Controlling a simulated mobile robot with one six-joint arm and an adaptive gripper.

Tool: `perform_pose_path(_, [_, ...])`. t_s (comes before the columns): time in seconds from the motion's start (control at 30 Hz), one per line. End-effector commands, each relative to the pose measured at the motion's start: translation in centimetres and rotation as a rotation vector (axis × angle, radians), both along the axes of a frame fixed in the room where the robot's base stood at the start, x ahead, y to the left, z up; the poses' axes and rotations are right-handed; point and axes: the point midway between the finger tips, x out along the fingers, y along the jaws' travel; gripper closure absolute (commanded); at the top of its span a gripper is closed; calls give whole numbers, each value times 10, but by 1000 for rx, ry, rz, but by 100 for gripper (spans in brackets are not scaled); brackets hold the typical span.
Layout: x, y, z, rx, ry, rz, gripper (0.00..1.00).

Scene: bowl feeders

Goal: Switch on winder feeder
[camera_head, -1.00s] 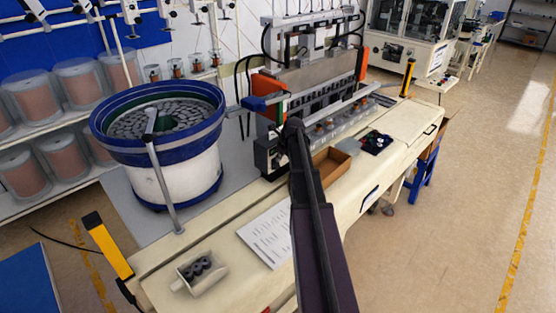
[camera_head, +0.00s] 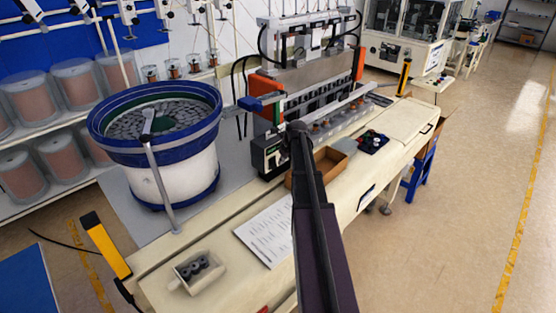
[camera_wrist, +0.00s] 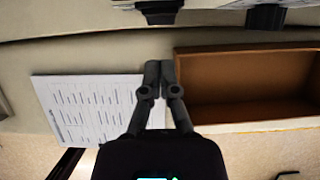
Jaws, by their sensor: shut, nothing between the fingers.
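The bowl feeder (camera_head: 160,140), a white drum with a blue rim and grey parts inside, stands at the left of the bench in the head view. My gripper (camera_wrist: 160,68) is shut and empty in the wrist view, over the bench between the printed sheet and the brown tray. In the head view my arm hides it. Two dark fittings (camera_wrist: 160,10) show at the top of the wrist view; I cannot tell what they are.
A printed sheet (camera_head: 268,232) and an open brown tray (camera_head: 331,160) lie on the bench (camera_head: 225,265). A small bin of dark parts (camera_head: 185,282) stands at the front. A yellow-black post (camera_head: 106,247) rises at the bench's left. The right aisle is clear.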

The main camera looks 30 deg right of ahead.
Motion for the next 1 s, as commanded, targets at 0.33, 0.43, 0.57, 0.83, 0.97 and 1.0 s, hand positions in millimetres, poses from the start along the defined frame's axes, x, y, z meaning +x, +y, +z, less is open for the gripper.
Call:
perform_pose_path(0.33, [-10,-3,32,0,0,-3,100])
perform_pose_path(0.43, [-12,-3,40,1,0,-3,100])
perform_pose_path(0.57, [-14,-4,50,1,0,-2,100])
perform_pose_path(0.83, [-18,-4,72,0,0,-1,100])
perform_pose_path(0.97, [-21,-4,82,1,0,0,100])
perform_pose_path(1.0, [-21,-4,85,1,0,0,100])
